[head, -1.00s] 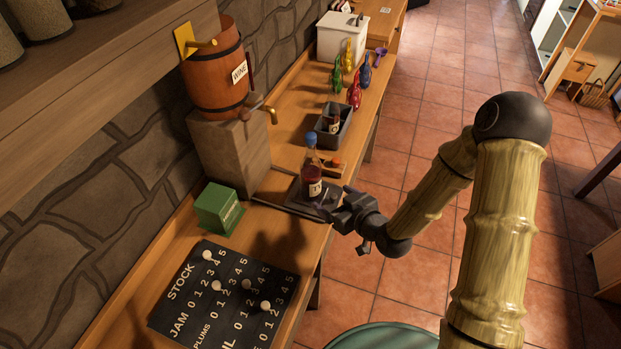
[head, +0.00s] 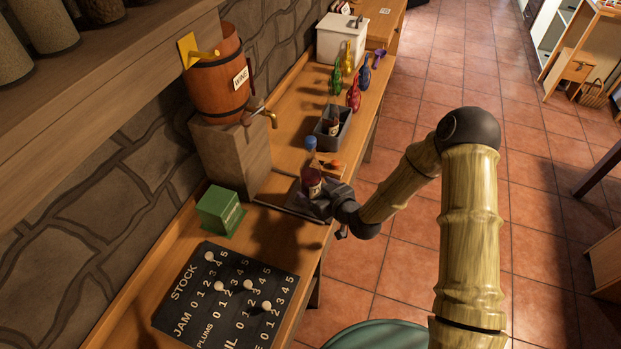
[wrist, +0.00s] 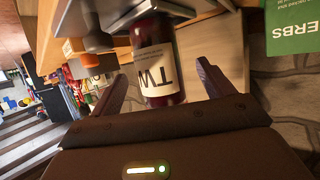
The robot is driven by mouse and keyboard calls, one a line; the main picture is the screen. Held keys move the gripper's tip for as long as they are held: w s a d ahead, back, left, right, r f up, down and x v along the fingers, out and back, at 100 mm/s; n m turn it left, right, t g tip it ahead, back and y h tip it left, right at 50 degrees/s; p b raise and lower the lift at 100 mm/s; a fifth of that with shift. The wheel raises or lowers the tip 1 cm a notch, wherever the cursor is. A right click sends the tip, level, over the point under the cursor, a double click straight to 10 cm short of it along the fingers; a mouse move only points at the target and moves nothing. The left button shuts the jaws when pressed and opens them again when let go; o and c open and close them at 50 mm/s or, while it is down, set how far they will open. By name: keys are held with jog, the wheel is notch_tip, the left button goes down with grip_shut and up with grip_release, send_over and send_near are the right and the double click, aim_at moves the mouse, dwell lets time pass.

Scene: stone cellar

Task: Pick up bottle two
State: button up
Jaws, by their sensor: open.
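Bottle two (head: 311,184) is a dark red bottle with a blue cap and a pale label. It stands upright on a dark tray (head: 291,203) on the bench. In the wrist view my gripper (wrist: 162,80) is open, with one finger on each side of the bottle. I cannot tell whether either finger touches it.
A grey bin (head: 333,129) holding another bottle stands behind. A stone block (head: 229,152) with a wine barrel (head: 218,82) is to the left. A green box (head: 219,210) and a black stock board (head: 226,297) lie nearer. Several coloured bottles stand farther back.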

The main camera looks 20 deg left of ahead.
aim_at(314, 164)
jog(key=shift+p+x, duration=0.45)
jog(key=shift+x, duration=1.55)
jog(key=c, duration=1.4)
jog(key=shift+c, duration=0.2)
jog(key=shift+w+r, duration=0.1)
jog(key=shift+r, duration=0.05)
notch_tip(314, 164, up, 10)
jog(key=shift+f+b, duration=0.1)
jog(key=shift+b, duration=0.7)
